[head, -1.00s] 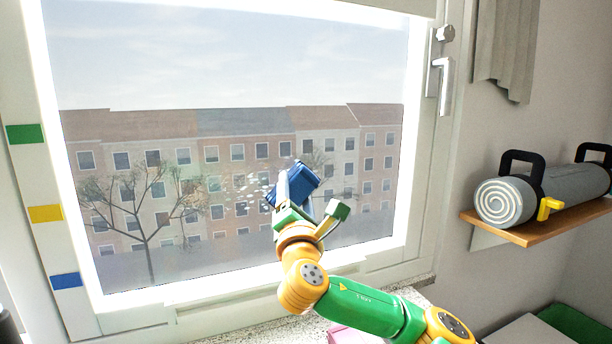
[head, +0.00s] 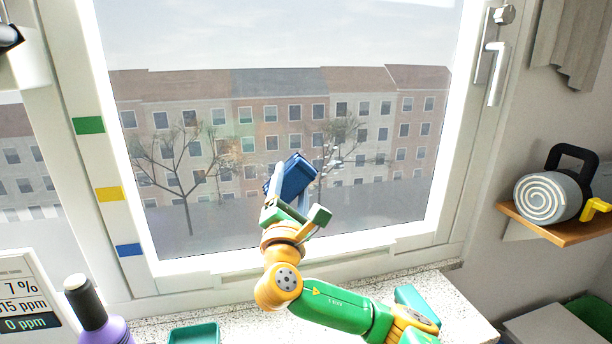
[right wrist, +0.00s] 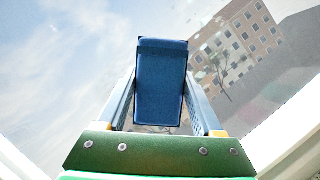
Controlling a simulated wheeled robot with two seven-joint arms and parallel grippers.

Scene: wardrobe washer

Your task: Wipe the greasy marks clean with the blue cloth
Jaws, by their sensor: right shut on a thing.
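The blue cloth (head: 292,176) is a folded pad held up at the window pane (head: 270,100). It also shows in the right wrist view (right wrist: 160,85), between both fingers. My right gripper (head: 281,190) is shut on it; whether the cloth touches the glass I cannot tell. Whitish greasy marks (head: 334,158) show on the pane just right of the cloth. Pale spots (right wrist: 212,62) also show right of the cloth in the right wrist view. Glass directly behind the cloth is hidden. My left gripper is not in view.
The window handle (head: 495,72) is at the upper right. A wooden shelf (head: 560,226) with a rolled grey mat (head: 548,198) is on the right wall. On the speckled sill are a purple bottle (head: 100,318), a display (head: 30,300) and a teal tray (head: 194,334).

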